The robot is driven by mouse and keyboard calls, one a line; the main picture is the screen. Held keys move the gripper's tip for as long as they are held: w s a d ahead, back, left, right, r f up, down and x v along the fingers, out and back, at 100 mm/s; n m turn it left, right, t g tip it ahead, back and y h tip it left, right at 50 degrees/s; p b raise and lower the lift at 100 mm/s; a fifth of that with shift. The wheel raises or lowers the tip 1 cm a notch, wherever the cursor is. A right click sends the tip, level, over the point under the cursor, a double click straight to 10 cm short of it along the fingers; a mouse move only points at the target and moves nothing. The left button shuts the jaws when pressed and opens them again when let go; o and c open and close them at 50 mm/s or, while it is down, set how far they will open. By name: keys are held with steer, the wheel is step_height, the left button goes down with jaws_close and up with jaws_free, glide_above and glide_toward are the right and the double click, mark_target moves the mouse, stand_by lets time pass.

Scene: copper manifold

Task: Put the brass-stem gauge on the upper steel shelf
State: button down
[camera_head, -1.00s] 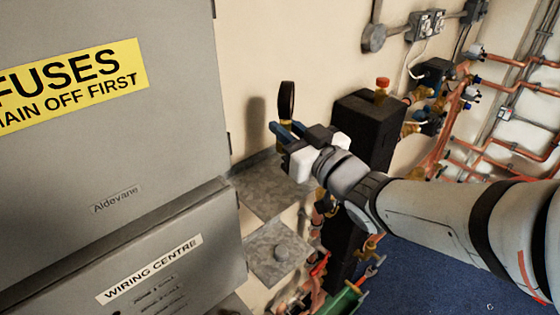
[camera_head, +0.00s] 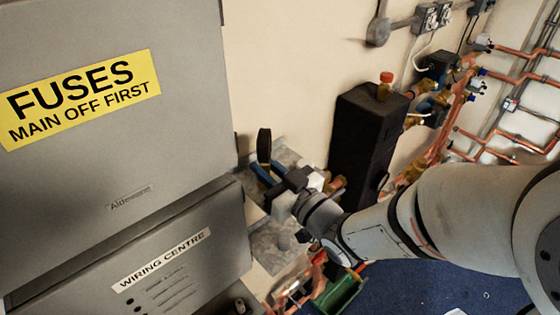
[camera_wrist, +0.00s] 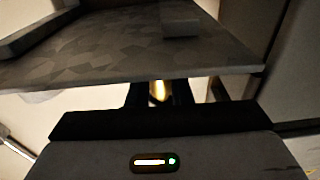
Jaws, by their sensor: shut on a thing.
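The brass-stem gauge (camera_head: 264,146) has a dark round dial, seen nearly edge-on and upright above my fingers. My gripper (camera_head: 265,173) is shut on its stem. In the wrist view the brass stem (camera_wrist: 159,91) shows between my dark fingers (camera_wrist: 160,98). The upper steel shelf (camera_head: 288,156) is a mottled grey plate by the wall, partly hidden behind my gripper. In the head view the gauge overlaps this shelf; I cannot tell whether they touch. In the wrist view a mottled steel plate (camera_wrist: 120,62) crosses over my fingertips and hides the dial.
A lower steel shelf (camera_head: 272,247) sits below, partly behind my arm. The grey fuse cabinet (camera_head: 110,130) and wiring centre box (camera_head: 170,255) stand close on the left. A black block (camera_head: 362,140) with brass fittings and copper pipes (camera_head: 510,80) are to the right.

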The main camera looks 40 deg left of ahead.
steer(key=shift+f, duration=0.25)
steer(key=c, duration=1.3)
jaws_free()
steer(key=shift+r, duration=0.1)
steer(key=shift+r, duration=0.15)
steer(key=s+d+f+b, duration=0.1)
steer(key=d+b, duration=1)
steer(key=d, duration=0.1)
steer(key=shift+s+f+b, duration=0.15)
steer(key=shift+s+b, duration=0.05)
steer(key=shift+b, duration=0.2)
